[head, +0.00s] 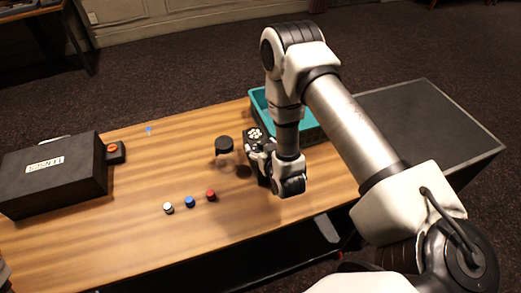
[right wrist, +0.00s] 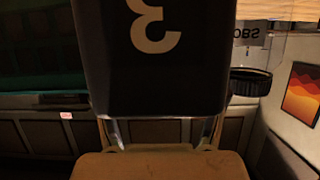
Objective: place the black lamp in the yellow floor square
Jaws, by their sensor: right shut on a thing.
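The black lamp (head: 254,134), with a round face of pale dots, is upright at the right gripper in the head view. Its dark body with an upside-down "3" (right wrist: 155,60) fills the upper middle of the right wrist view. My right gripper (head: 262,151) is shut on the lamp, over the wooden table near the teal crate. Whether the lamp touches the tabletop cannot be told. The yellow floor square is not visible in either view. My left gripper is not in view.
A jar with a black lid (head: 224,145) stands just left of the lamp. White, blue and red knobs (head: 189,202) lie nearer. A teal crate (head: 259,97) and a black mat (head: 425,120) are on the right.

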